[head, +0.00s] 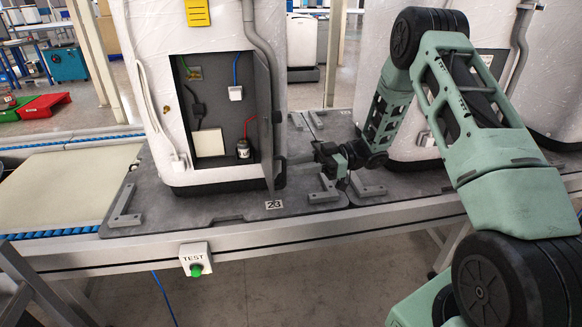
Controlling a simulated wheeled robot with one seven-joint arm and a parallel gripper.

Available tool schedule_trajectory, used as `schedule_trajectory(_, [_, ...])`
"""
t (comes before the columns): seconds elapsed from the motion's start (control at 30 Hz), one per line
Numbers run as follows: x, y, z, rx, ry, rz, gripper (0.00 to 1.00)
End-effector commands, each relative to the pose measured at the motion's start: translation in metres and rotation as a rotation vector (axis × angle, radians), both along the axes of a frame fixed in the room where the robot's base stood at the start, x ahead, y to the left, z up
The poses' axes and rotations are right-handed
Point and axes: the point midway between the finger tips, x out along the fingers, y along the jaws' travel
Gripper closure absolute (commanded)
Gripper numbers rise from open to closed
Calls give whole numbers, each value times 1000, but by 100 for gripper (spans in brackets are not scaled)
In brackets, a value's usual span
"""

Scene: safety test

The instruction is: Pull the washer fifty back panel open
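A white washer (219,30) stands upright on a dark pallet plate (220,210), its back facing me. The grey back panel (267,150) stands swung outward at the opening's right side, seen nearly edge-on. My gripper (287,161) is at the right of the panel, low down, pointing left with its tips at or close to the panel. The tips are too small and partly hidden to tell whether they grip it.
A plate on the pallet seems to read 23 (273,204). A TEST box with a green button (196,264) hangs on the conveyor's front rail. Grey corner brackets (124,206) stand on the pallet. Another white washer (420,130) stands right, behind my arm. The conveyor at left (60,190) is clear.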

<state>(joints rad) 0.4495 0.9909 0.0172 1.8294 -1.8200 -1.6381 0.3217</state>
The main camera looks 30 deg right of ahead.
Motion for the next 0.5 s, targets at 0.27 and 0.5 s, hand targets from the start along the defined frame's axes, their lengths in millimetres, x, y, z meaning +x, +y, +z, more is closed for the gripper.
schedule_trajectory(0.27, [-11,-66,-1,-2,-1,-5,67])
schedule_trajectory(0.5, [-20,-116,-1,-3,-1,-5,67])
